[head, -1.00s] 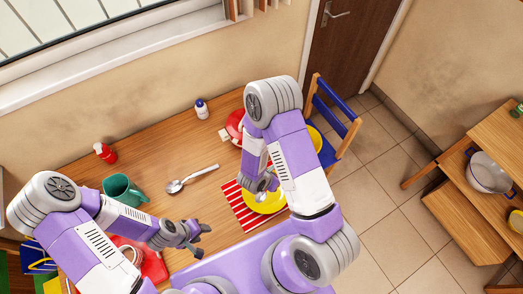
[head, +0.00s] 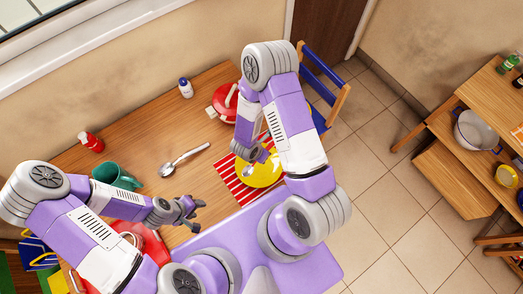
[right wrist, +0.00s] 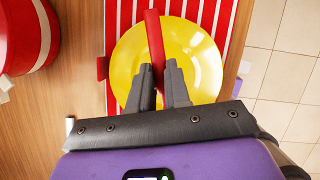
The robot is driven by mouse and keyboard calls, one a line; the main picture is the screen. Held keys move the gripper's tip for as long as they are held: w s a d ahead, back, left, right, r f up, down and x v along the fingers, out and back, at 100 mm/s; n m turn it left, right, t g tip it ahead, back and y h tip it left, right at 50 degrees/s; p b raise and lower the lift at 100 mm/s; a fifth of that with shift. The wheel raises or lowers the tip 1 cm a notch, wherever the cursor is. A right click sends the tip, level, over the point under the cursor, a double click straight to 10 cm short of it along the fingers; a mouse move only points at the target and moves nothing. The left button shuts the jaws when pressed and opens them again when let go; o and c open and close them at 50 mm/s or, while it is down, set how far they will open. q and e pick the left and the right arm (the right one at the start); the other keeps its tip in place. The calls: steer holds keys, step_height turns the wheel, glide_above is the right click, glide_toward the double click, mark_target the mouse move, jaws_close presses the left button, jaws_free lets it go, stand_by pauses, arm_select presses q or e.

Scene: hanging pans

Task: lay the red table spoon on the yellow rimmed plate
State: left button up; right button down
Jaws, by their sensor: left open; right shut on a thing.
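The yellow rimmed plate (head: 268,177) lies on a red-and-white striped mat (head: 232,181). My right gripper (right wrist: 159,75) is shut on a red handle (right wrist: 154,38), which I take for the red table spoon. The handle lies across the middle of the plate as seen from the right wrist; whether it touches the plate I cannot tell. The spoon's bowl is not clearly visible. In the right wrist view the plate (right wrist: 202,55) shows on both sides of the fingers. My left gripper (head: 190,208) is open and empty above the table's near side.
A metal spoon (head: 183,159) lies on the table (head: 160,120) left of the mat. A green mug (head: 117,176), a red bottle (head: 92,142), a white bottle (head: 186,88) and a red pot (head: 222,102) stand around. A blue chair (head: 318,88) stands at the right.

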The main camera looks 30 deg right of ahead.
steer(key=shift+f+b, duration=0.35)
steer(key=shift+f, duration=0.6)
arm_select(q)
step_height(320, 180, down, 4)
steer(key=b, duration=0.3)
steer(key=shift+f, duration=0.15)
arm_select(e)
step_height(320, 180, down, 3)
steer(key=shift+f, duration=0.1)
steer(key=c, duration=1)
jaws_free()
arm_select(q)
steer(key=shift+r+p, duration=0.3)
steer(key=shift+r, duration=0.15)
arm_select(e)
steer(key=v, duration=0.7)
steer(key=shift+a+r, duration=0.1)
steer(key=shift+r, duration=0.3)
